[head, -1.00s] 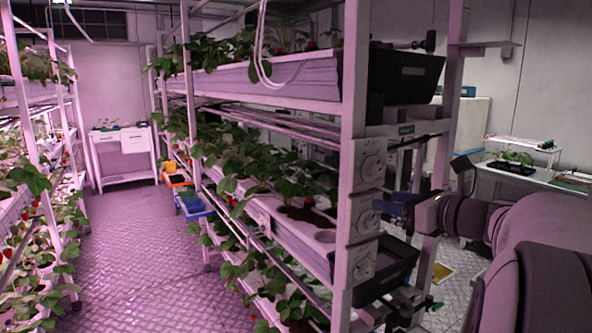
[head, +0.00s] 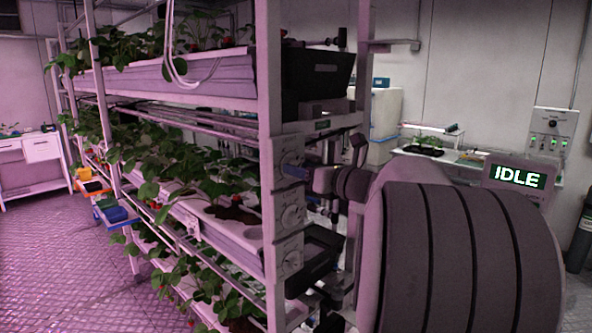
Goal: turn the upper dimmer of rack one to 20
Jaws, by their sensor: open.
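The rack (head: 268,120) carries a column of dimmer boxes on its near post. The upper dimmer (head: 289,156) has a pale round dial; its setting is too small to read. Below it sit a middle dimmer (head: 291,215) and a lower dimmer (head: 292,261).
Black bins (head: 318,75) sit at the rack's end, close to my arm. Strawberry plants fill the rack's tiers. A side table (head: 455,165) stands behind, near a wall panel with green lights (head: 553,135). The patterned aisle floor (head: 70,250) at the left is clear.

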